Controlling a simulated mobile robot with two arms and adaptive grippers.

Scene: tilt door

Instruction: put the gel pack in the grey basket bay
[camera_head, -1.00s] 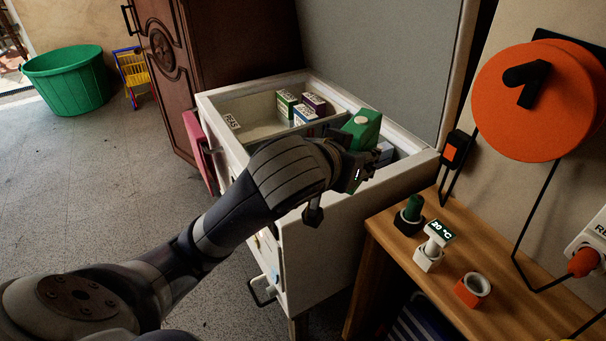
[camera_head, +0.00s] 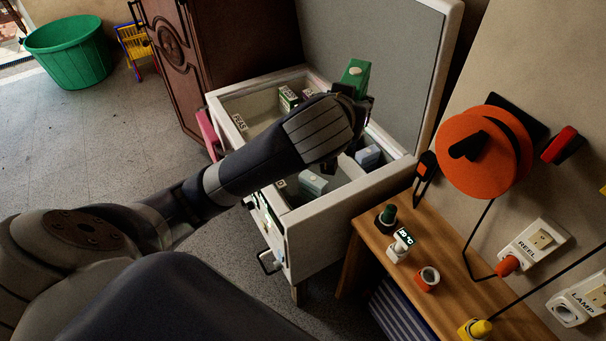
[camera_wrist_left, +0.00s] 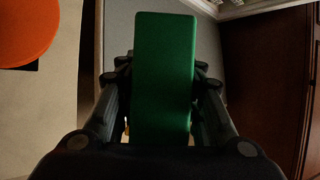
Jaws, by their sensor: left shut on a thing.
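My left gripper (camera_wrist_left: 163,110) is shut on a green carton (camera_head: 355,77); the carton (camera_wrist_left: 165,75) fills the gap between the fingers in the left wrist view. It is held above the open white chest freezer (camera_head: 345,211). Inside the near part of the freezer lie a pale teal pack (camera_head: 313,182) and a light blue block (camera_head: 367,156); I cannot tell for sure which is the gel pack. My arm hides the middle of the freezer, and I cannot make out the grey basket bay's borders. My right gripper is not in view.
The grey raised lid (camera_head: 385,60) stands behind. A wooden shelf (camera_head: 375,235) with small knobs and an orange reel (camera_head: 480,155) are on the right.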

